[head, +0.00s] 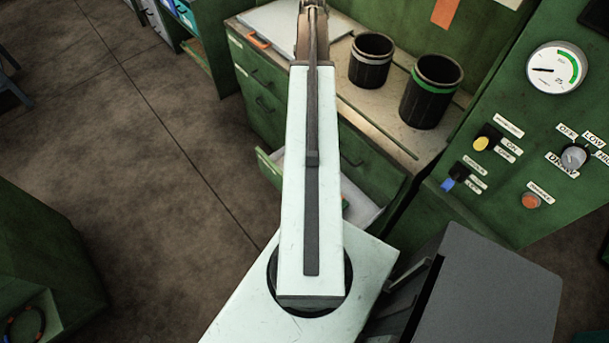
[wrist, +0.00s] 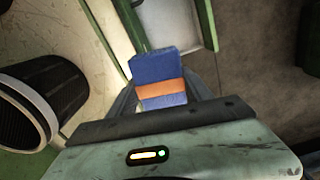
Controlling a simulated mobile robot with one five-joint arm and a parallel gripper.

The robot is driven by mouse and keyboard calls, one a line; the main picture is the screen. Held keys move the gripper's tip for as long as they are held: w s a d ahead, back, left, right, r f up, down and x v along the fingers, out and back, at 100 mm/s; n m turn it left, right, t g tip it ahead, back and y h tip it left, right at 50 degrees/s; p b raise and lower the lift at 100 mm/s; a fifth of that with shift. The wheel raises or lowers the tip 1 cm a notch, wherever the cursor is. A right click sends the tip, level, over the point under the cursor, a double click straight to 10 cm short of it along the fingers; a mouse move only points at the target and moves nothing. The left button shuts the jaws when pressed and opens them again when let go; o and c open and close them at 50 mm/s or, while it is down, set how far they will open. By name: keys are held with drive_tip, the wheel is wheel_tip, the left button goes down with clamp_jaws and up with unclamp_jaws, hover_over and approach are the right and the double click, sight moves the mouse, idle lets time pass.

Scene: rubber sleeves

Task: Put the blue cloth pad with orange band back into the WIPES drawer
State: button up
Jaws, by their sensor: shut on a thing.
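The blue cloth pad with an orange band (wrist: 160,84) is held between the fingers of my gripper (wrist: 160,92) in the wrist view. My gripper is shut on it. In the head view my arm hides the pad and the fingers. An open drawer with a pale inside (head: 360,204) juts from the green cabinet, partly covered by my arm. In the wrist view an open drawer (wrist: 168,24) with green edges lies beyond the pad; the pad's far end overlaps it in the picture. I cannot read a WIPES label.
Two black ribbed bins, one with a pale band (head: 371,65) and one with a green band (head: 430,98), stand on the counter (head: 385,128). A control panel (head: 545,150) with a gauge is at the right. Open floor (head: 150,130) lies to the left.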

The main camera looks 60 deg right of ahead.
drive_tip(key=s+a+f+b, duration=0.1)
drive_tip(key=a+f+b, duration=0.2)
drive_tip(key=f+b, duration=1)
drive_tip(key=s+a+f+n+b, duration=0.1)
drive_tip(key=s+a+f+b, duration=0.1)
drive_tip(key=f+b, duration=1)
drive_tip(key=s+a+f+b, duration=0.1)
drive_tip(key=a+f+b, duration=0.3)
drive_tip(key=f+b, duration=0.9)
drive_tip(key=shift+s+f+n+b, duration=0.25)
drive_tip(key=shift+f+n+b, duration=0.05)
drive_tip(key=shift+n, duration=0.1)
wheel_tip(320, 180, down, 10)
drive_tip(key=b, duration=1)
drive_tip(key=shift+f, duration=0.2)
drive_tip(key=shift+r, duration=0.25)
drive_tip(key=shift+f, duration=0.2)
drive_tip(key=o, duration=1.3)
drive_tip(key=shift+r, duration=0.2)
